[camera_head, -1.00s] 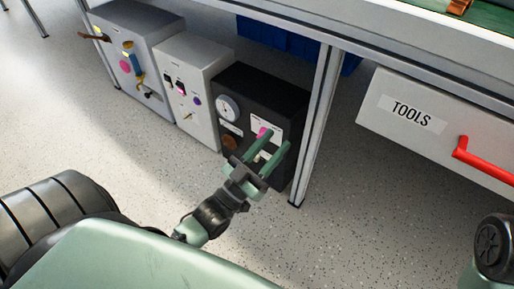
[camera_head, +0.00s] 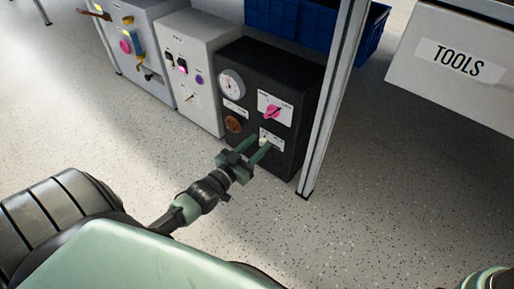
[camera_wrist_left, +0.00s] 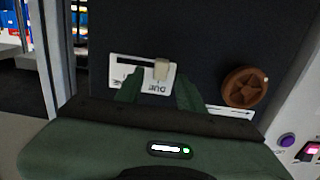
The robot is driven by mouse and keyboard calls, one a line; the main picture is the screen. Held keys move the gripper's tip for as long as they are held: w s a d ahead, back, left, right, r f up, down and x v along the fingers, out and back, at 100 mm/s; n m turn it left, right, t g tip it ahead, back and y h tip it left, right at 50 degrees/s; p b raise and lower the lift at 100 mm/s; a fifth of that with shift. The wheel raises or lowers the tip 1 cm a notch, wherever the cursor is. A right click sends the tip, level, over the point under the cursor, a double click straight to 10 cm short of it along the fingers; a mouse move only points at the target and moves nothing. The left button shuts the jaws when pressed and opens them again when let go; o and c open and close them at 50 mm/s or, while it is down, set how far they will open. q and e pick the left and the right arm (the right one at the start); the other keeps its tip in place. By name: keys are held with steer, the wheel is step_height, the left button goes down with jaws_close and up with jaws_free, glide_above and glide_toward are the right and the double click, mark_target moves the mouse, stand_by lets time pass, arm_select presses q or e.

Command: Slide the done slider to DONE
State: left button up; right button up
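The done slider is a cream knob (camera_head: 262,142) on a white label plate (camera_head: 277,144) low on the front of the black box. In the left wrist view the knob (camera_wrist_left: 161,68) stands at one end of a dark slot in the plate (camera_wrist_left: 117,75), whose lettering appears upside down and is partly hidden by the fingers. My left gripper (camera_head: 257,147) is in front of the plate with its green fingers apart. In the left wrist view the fingers (camera_wrist_left: 158,88) lie either side of the knob; contact cannot be told. My right gripper is out of view.
The black box (camera_head: 298,78) also carries a round gauge (camera_head: 231,83), a pink rotary knob (camera_head: 272,112) and a brown round knob (camera_head: 233,124). Grey and white boxes stand left of it. A metal table leg (camera_head: 332,110) stands close on its right. Open floor lies in front.

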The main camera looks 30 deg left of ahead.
arm_select(q)
steer(key=shift+w, duration=0.15)
jaws_close()
stand_by(1.4)
